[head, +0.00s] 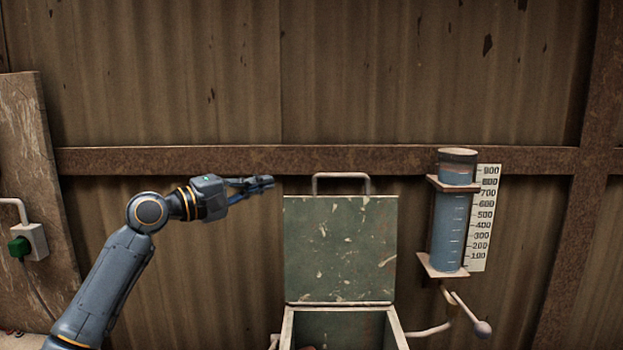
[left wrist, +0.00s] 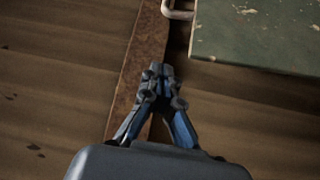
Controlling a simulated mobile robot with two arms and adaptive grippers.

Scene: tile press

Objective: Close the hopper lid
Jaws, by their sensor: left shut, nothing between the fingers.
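The hopper lid (head: 340,250) is a worn green square panel. It stands open and upright at the back of the hopper (head: 400,328), hinged at its lower edge. A metal handle (head: 341,176) rises from the lid's top edge. My left gripper (head: 268,182) is shut and empty, just left of the handle and the lid's upper left corner, apart from both. In the left wrist view the shut fingertips (left wrist: 161,70) point up, with the lid (left wrist: 265,32) at the upper right and part of the handle (left wrist: 178,11) at the top. My right gripper is not in view.
A blue measuring cylinder (head: 451,225) with a number scale (head: 485,218) is mounted right of the lid. A lever with a round knob (head: 482,328) sits below it. A rusty beam (head: 230,160) crosses the corrugated wall behind. A socket with a green plug (head: 20,248) is at far left.

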